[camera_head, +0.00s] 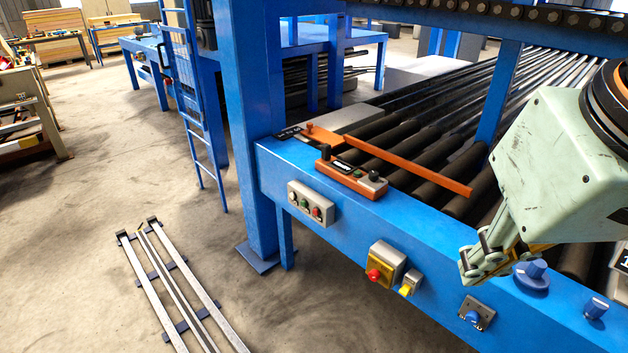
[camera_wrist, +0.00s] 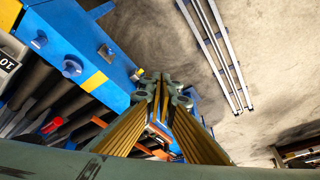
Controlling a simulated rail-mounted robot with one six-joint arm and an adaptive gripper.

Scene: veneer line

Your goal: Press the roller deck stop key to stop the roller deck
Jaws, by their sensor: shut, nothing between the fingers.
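The roller deck (camera_head: 440,120) has dark rollers behind a blue front beam. A grey box (camera_head: 311,203) on the beam's face carries a pale, a green and a red button (camera_head: 316,211). A yellow box (camera_head: 387,262) further right carries a red mushroom button (camera_head: 374,275). No readable label tells which one is the stop key. My gripper (camera_head: 466,272) is shut and empty, in front of the beam, right of the yellow box and apart from the red button. In the wrist view its closed fingertips (camera_wrist: 165,82) hide part of the beam.
A yellow switch (camera_head: 409,284) and blue knobs (camera_head: 535,270) are close to my gripper. A blue post (camera_head: 250,120) stands at left. Metal rails (camera_head: 180,280) lie on otherwise open floor.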

